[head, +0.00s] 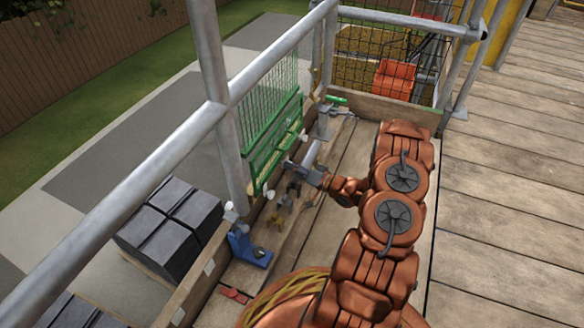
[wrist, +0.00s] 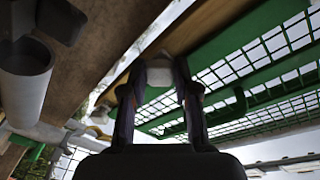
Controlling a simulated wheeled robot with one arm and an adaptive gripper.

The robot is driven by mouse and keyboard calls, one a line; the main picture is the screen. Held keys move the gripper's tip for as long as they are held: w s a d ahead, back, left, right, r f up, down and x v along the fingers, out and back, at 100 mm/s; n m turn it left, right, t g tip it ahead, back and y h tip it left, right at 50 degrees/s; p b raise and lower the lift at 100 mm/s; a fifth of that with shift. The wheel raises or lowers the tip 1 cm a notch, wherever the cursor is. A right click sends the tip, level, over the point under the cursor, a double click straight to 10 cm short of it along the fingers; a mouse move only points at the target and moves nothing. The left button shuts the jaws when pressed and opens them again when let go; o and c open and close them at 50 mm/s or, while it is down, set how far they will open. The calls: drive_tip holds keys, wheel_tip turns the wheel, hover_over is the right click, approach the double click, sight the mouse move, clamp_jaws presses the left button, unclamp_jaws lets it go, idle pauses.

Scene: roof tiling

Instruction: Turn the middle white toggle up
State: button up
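A green mesh panel (head: 275,135) stands at the guardrail in the head view, and its green frame and mesh fill the right of the wrist view (wrist: 240,95). One white toggle (head: 303,136) shows toward its far end and another (head: 270,194) toward its near end. My gripper (head: 291,166) is at the panel between these two and covers that spot in the head view. In the wrist view, my gripper's fingers (wrist: 160,72) are apart, with a white toggle (wrist: 160,77) between their tips. Whether the fingers touch it, and which way it points, I cannot tell.
Grey metal rails (head: 165,155) run along the left. A blue clamp (head: 245,248) and a coiled rope (head: 285,292) lie near the front. Dark tile stacks (head: 172,225) stand outside the rail. The plank deck (head: 510,190) at right is clear.

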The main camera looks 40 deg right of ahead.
clamp_jaws()
drive_tip(key=shift+a, duration=0.15)
